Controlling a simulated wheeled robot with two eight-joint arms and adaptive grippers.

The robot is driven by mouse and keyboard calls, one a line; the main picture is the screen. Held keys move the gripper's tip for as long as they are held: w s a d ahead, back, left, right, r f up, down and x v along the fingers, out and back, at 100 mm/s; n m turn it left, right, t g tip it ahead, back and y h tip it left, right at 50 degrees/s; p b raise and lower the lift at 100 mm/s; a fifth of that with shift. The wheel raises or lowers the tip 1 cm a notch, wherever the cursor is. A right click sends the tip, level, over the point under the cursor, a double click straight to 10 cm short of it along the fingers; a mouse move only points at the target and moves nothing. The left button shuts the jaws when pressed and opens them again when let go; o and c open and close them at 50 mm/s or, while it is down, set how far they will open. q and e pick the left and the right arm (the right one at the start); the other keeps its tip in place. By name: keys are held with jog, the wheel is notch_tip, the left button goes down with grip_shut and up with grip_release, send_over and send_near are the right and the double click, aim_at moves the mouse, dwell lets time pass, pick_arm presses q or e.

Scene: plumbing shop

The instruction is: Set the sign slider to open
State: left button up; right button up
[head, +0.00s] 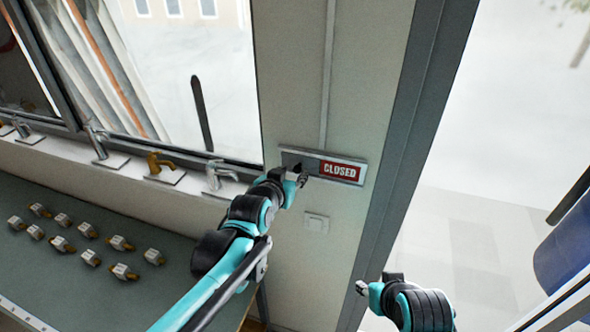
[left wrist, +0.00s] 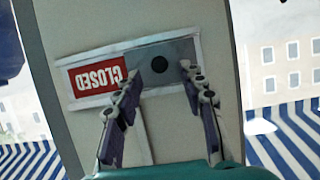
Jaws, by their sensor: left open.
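The sign (head: 343,171) is a grey metal slide plate on the wall post, with a red panel reading CLOSED at its right end. In the left wrist view the sign (left wrist: 97,80) appears upside down, with a grey plate and a round black knob (left wrist: 159,64) beside the red part. My left gripper (head: 301,177) is at the sign's left part in the head view. In the left wrist view my left gripper (left wrist: 160,76) is open, its fingertips on either side of the knob with gaps. My right gripper (head: 362,288) is low, away from the sign; its jaws are unclear.
A light switch (head: 316,222) is on the post below the sign. Several taps, one a brass tap (head: 160,164), stand on the window sill at left. Several small brass-and-white fittings (head: 90,257) lie on the green table (head: 150,300). A glass doorway is at right.

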aim_at(297, 170)
pick_arm(q)
jog(key=shift+x, duration=1.5)
grip_shut()
